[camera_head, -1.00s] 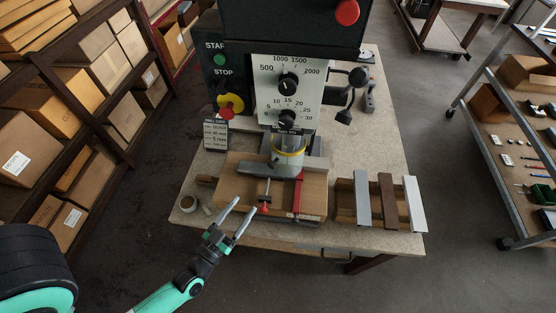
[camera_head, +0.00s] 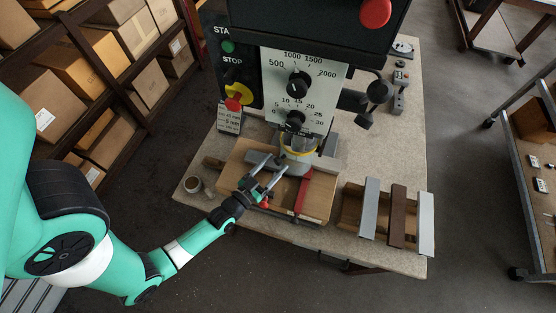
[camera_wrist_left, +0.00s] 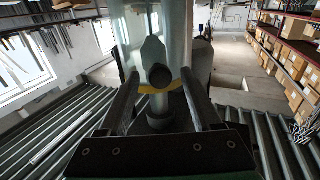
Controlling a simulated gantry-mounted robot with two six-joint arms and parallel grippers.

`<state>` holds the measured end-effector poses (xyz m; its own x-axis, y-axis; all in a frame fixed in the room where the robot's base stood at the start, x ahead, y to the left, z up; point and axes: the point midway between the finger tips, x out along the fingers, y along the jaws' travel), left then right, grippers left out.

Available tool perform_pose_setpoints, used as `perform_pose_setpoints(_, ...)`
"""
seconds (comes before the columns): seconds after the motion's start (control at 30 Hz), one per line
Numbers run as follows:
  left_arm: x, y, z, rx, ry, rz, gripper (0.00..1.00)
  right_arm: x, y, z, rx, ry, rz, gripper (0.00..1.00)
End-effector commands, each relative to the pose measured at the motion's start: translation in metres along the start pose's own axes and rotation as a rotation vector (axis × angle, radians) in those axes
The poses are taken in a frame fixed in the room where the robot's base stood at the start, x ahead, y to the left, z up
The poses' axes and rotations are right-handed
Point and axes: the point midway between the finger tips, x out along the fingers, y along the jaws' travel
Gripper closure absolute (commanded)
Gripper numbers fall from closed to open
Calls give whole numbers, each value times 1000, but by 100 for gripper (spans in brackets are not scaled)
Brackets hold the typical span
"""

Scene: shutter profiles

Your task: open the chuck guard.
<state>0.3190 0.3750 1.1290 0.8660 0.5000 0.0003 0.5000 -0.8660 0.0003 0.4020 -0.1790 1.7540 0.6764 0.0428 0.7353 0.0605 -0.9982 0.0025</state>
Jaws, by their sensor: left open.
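The chuck guard (camera_head: 299,153) is a clear cylinder with a yellow band, around the chuck below the drill press dials. In the left wrist view the clear guard (camera_wrist_left: 119,28) fills the top middle, with a yellow edge and a dark round knob (camera_wrist_left: 160,76) in front of the chuck. My left gripper (camera_head: 270,175) is open in front of the guard, at its lower left. In the left wrist view its fingers (camera_wrist_left: 160,84) stand on either side of the knob, apart from each other. I cannot tell whether they touch the guard. My right gripper is not in view.
The red stop button (camera_head: 233,104) is above left.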

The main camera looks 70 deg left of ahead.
Motion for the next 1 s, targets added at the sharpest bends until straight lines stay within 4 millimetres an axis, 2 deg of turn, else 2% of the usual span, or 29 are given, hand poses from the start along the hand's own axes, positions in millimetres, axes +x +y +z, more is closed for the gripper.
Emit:
perform_pose_setpoints(0.13, 18, 0, 0, 0, 1, -1, 34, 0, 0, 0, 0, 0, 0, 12)
perform_pose_setpoints(0.43, 22, 0, 0, 0, -1, 0, 34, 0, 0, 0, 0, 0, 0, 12)
perform_pose_setpoints(0.47, 22, 0, 0, 0, -1, 0, 38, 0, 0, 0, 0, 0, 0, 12)
perform_pose_setpoints(0.8, 22, 0, 0, 0, 0, 0, 99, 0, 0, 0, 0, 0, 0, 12)
perform_pose_setpoints(1.0, 22, 0, 0, 0, 0, 0, 100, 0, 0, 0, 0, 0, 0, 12)
